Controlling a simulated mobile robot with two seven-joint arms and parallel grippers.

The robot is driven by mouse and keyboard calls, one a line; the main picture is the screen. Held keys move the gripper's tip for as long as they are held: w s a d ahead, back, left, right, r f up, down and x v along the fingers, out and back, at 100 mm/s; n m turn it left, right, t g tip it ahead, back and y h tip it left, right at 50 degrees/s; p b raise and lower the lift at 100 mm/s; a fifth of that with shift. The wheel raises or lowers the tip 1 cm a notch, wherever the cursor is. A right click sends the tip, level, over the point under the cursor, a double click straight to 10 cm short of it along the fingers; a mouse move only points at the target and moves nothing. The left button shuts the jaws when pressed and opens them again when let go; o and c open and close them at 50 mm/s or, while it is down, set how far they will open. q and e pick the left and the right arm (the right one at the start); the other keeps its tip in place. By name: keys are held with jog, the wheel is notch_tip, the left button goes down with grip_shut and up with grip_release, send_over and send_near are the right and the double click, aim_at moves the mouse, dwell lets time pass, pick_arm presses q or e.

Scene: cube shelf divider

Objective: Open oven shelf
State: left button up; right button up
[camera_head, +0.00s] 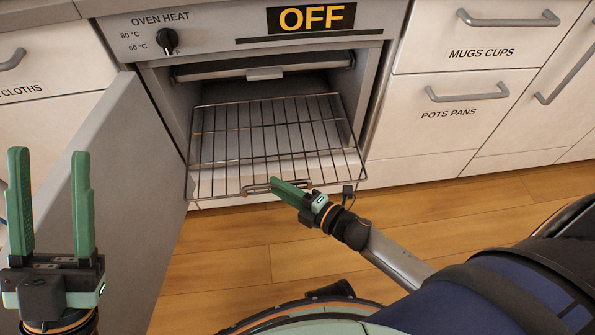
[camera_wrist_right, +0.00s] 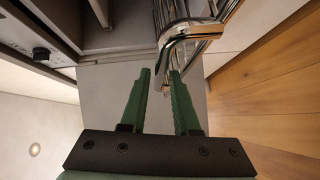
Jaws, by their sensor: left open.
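The oven shelf (camera_head: 262,132), a wire rack, sticks far out of the oven, level, with its front edge beyond the cabinet fronts. Its handle (camera_head: 258,188) is a small metal loop at the middle of the front edge. My left gripper (camera_head: 50,195) is open and empty at the far left, pointing up the picture.
The oven door (camera_head: 120,190) stands open at the left, between my left gripper and the shelf. Drawers with bar handles (camera_head: 468,92) are at the right. The oven display (camera_head: 310,18) reads OFF. The wooden floor (camera_head: 225,255) below the shelf is free.

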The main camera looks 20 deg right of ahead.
jog(key=p+v, duration=0.2)
jog(key=v, duration=1)
jog(key=shift+w, duration=0.1)
